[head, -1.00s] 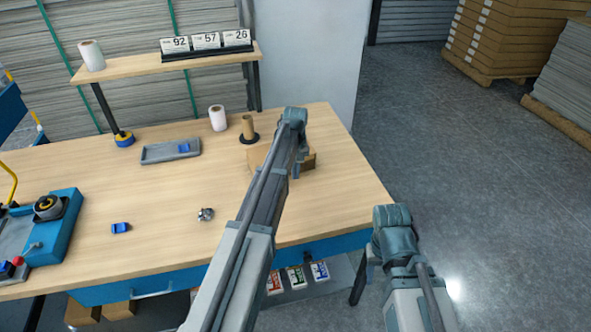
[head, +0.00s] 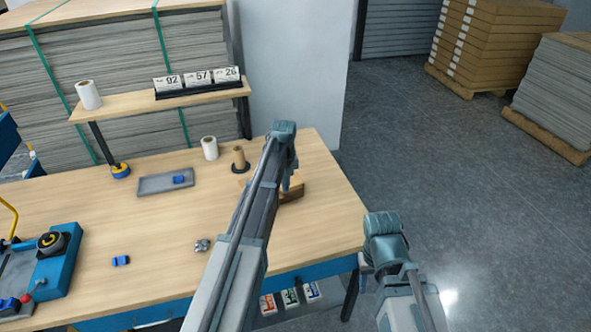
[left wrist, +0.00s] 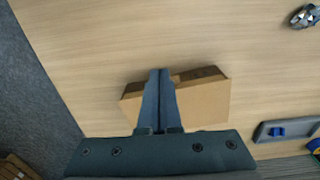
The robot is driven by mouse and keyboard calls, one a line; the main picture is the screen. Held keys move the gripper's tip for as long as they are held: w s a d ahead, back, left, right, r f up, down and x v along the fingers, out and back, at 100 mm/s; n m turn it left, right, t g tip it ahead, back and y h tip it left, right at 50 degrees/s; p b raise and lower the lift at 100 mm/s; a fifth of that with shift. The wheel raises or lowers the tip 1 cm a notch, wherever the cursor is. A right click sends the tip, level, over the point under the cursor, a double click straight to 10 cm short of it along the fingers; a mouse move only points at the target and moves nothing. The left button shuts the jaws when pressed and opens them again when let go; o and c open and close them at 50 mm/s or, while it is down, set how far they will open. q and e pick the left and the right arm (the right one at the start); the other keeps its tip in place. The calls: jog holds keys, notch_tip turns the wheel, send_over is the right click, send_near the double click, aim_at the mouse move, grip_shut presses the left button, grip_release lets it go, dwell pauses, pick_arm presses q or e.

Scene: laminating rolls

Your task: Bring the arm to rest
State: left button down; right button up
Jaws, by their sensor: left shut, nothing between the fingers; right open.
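My left arm (head: 245,230) reaches up from the bottom middle of the head view over the wooden table. In the left wrist view my left gripper (left wrist: 159,72) has its fingers together and empty. They overlap the picture of an open cardboard box (left wrist: 203,104) on the table; the gap between them is hard to judge. The same box (head: 292,190) shows partly behind my left arm in the head view. My right arm (head: 388,250) is at the lower right, beyond the table's right edge; its gripper is not in view.
The table (head: 150,215) holds a grey tray (head: 153,185), a white roll (head: 209,148), a brown core on a stand (head: 239,159), a small metal part (head: 202,245), a blue part (head: 121,261) and a blue machine (head: 60,265). A shelf (head: 140,108) stands behind.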

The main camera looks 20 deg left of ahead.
pick_arm(q)
jog(key=s+d+m, duration=0.5)
jog(key=s+d, duration=0.5)
jog(key=s, duration=0.3)
jog(key=s+d+m+y, duration=0.1)
jog(key=s+d+m, duration=0.4)
jog(key=s+d, duration=0.5)
jog(key=s, duration=0.4)
jog(key=shift+s+d+m, duration=0.15)
jog(key=shift+s+m, duration=0.15)
